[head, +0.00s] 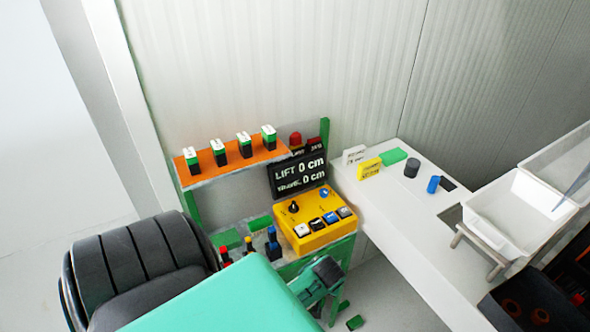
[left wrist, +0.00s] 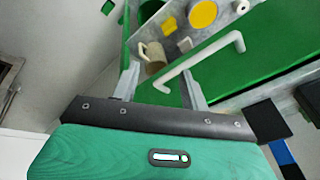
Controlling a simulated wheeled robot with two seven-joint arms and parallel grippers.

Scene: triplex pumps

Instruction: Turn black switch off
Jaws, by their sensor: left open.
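A yellow control box (head: 318,222) stands on the green-framed bench in the head view. A black switch (head: 293,207) stands up near its upper left corner, and a blue switch (head: 325,193) is to its right. Several push buttons line its front. In the left wrist view my left gripper (left wrist: 162,76) is open. Its grey fingers stand apart, near a white handle (left wrist: 205,62) on a green panel (left wrist: 275,45); I cannot tell whether they touch it. The yellow box and black switch do not show there. My right gripper is not in view.
A black display (head: 299,175) reading LIFT 0 cm stands behind the box. An orange shelf (head: 220,164) holds several green-and-white blocks. A white table (head: 400,220) with small items is on the right. A dark seat (head: 140,265) is at left.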

